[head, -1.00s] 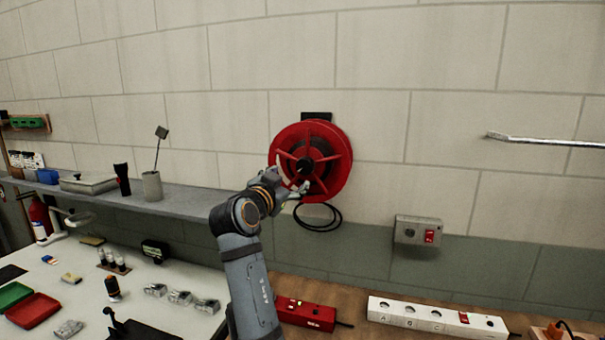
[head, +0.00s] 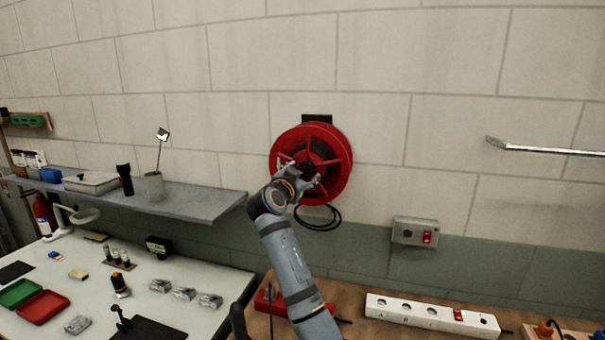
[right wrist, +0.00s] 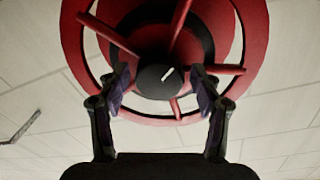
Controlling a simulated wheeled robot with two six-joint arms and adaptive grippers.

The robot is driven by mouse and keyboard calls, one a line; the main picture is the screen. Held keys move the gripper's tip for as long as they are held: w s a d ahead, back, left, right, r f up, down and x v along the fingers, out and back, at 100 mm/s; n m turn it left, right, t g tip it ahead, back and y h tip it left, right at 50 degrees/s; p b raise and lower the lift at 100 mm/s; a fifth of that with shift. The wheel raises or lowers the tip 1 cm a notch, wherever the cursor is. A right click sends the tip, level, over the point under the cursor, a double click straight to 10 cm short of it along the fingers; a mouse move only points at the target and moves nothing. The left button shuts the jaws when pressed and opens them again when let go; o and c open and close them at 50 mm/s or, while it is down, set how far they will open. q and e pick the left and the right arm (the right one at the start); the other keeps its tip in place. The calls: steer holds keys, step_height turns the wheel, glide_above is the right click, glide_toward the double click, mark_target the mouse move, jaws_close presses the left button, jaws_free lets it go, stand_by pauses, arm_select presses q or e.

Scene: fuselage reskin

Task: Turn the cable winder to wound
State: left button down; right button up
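The red cable winder (head: 339,146) is mounted on the brick wall, with red spokes and a dark hub. A loop of black cable (head: 318,226) hangs below it. My right gripper (head: 305,176) is in front of the lower middle of the winder and hides part of its hub. In the right wrist view the winder (right wrist: 244,25) fills the top, and its dark round hub knob (right wrist: 156,82) with a white mark lies between the fingers of my right gripper (right wrist: 160,92). The fingers are open, with gaps visible beside the knob. My left gripper is not in view.
A grey box with a red switch (head: 415,232) is on the wall to the lower right. A metal bar (head: 545,149) juts in at the right. A shelf (head: 205,204) and a white table (head: 190,322) are at the left. A white power strip (head: 432,314) lies on the wooden bench.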

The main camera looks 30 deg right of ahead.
steer(key=c, duration=0.8)
